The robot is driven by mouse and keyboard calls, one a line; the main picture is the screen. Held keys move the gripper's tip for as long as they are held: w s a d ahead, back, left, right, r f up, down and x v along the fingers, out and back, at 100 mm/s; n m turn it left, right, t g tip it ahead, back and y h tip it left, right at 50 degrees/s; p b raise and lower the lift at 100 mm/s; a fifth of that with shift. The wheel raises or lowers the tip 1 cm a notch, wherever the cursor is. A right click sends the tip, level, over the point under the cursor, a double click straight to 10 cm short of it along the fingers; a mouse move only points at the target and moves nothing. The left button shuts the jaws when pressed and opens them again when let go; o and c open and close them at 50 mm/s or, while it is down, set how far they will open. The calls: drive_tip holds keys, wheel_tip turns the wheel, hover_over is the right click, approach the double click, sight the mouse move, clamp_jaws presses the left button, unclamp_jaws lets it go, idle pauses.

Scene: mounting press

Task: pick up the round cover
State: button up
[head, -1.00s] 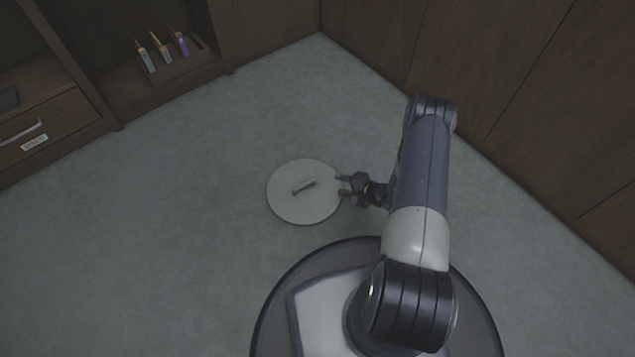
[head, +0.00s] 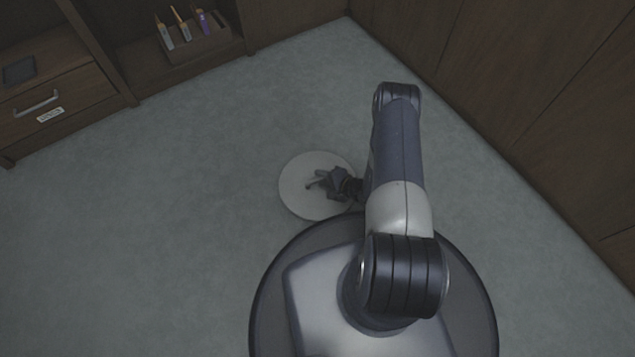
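The round cover (head: 296,190) is a flat pale disc lying on the grey floor, just beyond the upper left of my base. Its bar handle, seen at its middle earlier, is now mostly hidden by my gripper. My gripper (head: 318,181) reaches in from the right, over the cover, with its fingertips close to the cover's middle. The fingers are small and dark here, and I cannot tell whether they are apart or closed on the handle.
A wooden drawer unit (head: 60,115) with a metal handle stands at the upper left. Beside it, a wooden holder (head: 200,45) carries several upright tools. A wooden wall (head: 520,90) runs along the right. The floor (head: 130,220) at left is clear.

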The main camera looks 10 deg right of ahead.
clamp_jaws()
idle(0.6)
